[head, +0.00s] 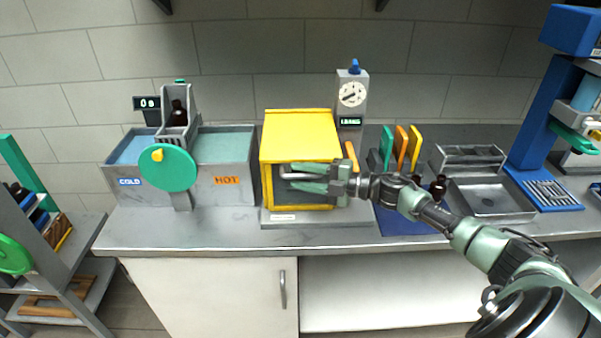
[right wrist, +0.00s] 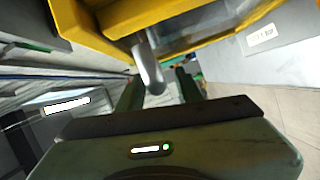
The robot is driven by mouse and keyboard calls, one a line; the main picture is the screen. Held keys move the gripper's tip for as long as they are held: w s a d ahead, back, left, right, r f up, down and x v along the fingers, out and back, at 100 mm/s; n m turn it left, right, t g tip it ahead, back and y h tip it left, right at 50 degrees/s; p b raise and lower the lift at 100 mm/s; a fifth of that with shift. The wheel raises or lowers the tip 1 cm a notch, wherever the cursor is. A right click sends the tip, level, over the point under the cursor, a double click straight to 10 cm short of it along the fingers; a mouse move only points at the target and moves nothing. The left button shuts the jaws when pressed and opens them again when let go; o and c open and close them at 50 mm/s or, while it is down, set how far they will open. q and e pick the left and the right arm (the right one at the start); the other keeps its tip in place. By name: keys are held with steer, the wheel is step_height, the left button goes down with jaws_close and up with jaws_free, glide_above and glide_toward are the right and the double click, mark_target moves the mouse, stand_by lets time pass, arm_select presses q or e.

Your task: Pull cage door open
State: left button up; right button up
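The cage is a yellow box (head: 300,122) on a grey base at the middle of the counter. Its yellow-framed front door (head: 268,184) appears shut; a dark pane shows in the right wrist view (right wrist: 205,30). A grey bar handle (head: 290,176) sticks out from the door and also shows in the right wrist view (right wrist: 149,70). My right gripper (head: 303,178) is in front of the door, its green fingers above and below the handle. In the right wrist view the fingers (right wrist: 160,88) are apart, with a gap beside the handle. My left gripper is not in view.
Cold and hot water tanks (head: 228,180) with a green disc (head: 167,168) stand left of the cage. Coloured panels (head: 401,147) and a grey tray (head: 488,198) are to the right. The counter's front edge (head: 200,250) is clear.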

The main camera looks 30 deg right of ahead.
steer(key=shift+w, duration=0.1)
jaws_close()
stand_by(1.5)
